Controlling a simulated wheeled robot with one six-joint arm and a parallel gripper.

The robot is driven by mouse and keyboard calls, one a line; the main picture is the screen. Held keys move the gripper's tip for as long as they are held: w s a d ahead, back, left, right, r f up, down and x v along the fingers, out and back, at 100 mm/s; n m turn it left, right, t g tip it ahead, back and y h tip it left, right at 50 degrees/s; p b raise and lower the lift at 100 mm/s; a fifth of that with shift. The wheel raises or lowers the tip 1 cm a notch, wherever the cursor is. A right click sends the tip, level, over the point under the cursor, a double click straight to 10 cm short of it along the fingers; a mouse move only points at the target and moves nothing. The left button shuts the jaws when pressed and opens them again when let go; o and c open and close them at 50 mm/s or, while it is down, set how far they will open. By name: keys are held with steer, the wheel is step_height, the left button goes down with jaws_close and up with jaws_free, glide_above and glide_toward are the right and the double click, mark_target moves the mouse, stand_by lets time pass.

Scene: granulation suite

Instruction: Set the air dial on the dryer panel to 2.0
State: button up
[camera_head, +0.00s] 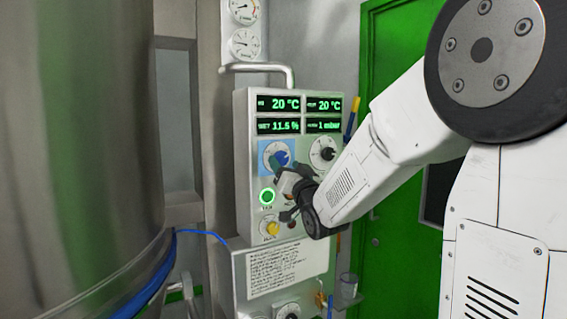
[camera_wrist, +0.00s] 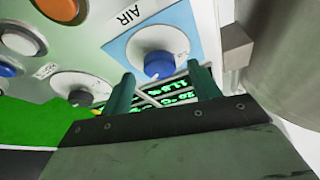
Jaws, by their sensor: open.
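The air dial (camera_head: 277,151) is a blue-fronted knob on a white disc over a light-blue square, at the upper left of the dryer panel (camera_head: 243,150). In the wrist view the air dial (camera_wrist: 157,63) shows beside the label AIR; its setting cannot be read. My gripper (camera_head: 284,168) is at the panel, in front of the dial's lower part. In the wrist view my gripper (camera_wrist: 161,71) is open, with one green finger on each side of the dial. I cannot tell whether the fingers touch it.
A second dial (camera_head: 323,152) with a dark knob sits to the right. A large steel vessel (camera_head: 85,130) stands left; a green door (camera_head: 395,60) is behind my arm.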

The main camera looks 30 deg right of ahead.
steer(key=shift+x, duration=1.15)
steer(key=shift+c, duration=0.3)
steer(key=c, duration=0.9)
steer(key=shift+d+n, duration=0.1)
steer(key=shift+n, duration=0.5)
steer(key=n+y, duration=0.2)
steer(key=n, duration=0.2)
steer(key=n+y, duration=0.2)
steer(key=n, duration=0.2)
steer(key=shift+d+y, duration=0.2)
steer(key=shift+y, duration=0.2)
steer(key=n+g+y, duration=0.1)
steer(key=n, duration=0.3)
steer(key=n+y, duration=0.2)
steer(key=n, duration=0.1)
steer(key=shift+r+n+g, duration=0.15)
steer(key=shift+n+g, duration=0.25)
